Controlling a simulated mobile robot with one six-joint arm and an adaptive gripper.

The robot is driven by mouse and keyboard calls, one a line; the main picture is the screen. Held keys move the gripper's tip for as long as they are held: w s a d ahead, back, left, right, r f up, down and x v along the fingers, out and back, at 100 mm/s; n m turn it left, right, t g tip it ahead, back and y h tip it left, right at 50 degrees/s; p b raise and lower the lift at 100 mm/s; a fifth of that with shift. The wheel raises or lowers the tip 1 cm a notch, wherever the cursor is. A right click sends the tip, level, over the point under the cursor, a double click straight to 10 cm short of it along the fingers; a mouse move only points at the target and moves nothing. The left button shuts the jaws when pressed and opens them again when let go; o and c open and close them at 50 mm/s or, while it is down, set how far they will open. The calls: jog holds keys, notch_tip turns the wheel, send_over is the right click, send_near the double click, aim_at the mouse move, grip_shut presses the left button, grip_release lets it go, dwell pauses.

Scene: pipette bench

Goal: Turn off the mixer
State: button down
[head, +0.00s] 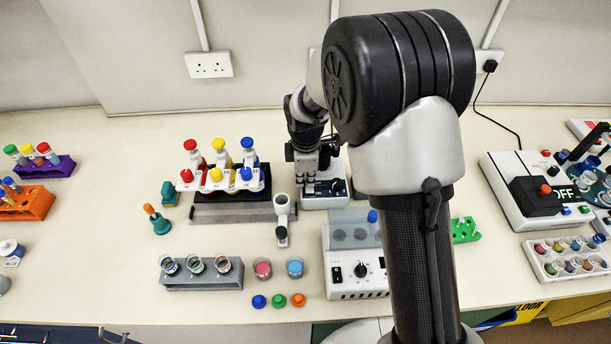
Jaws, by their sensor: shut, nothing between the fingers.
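My gripper (312,184) is shut and empty, pointing down over a small white device with a dark top (326,203) behind the middle of the bench. It partly hides this device, so I cannot tell whether the fingers touch it or how its switch is set. This device may be the mixer; no label is readable. Another white device (355,293) with a black switch and a round dial stands in front, partly behind my arm. At the right, a larger white device (510,207) has a red button and a display reading OFF.
Left of my gripper, a pipette stand (230,213) holds red, yellow and blue pipettes. A grey rack (203,280), two small beakers and several coloured caps lie in front. A green rack (465,230) and a white tube rack (568,274) are right. Bare bench shows at front left.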

jog(key=shift+s+f, duration=0.1)
jog(key=shift+s, duration=0.1)
jog(key=shift+s, duration=0.65)
jog(key=shift+a+r+p, duration=0.1)
jog(key=shift+r+p, duration=0.3)
jog(key=shift+r, duration=0.25)
notch_tip(320, 180, up, 13)
jog(key=s+p, duration=0.1)
jog(key=p, duration=0.3)
jog(key=shift+s, duration=0.35)
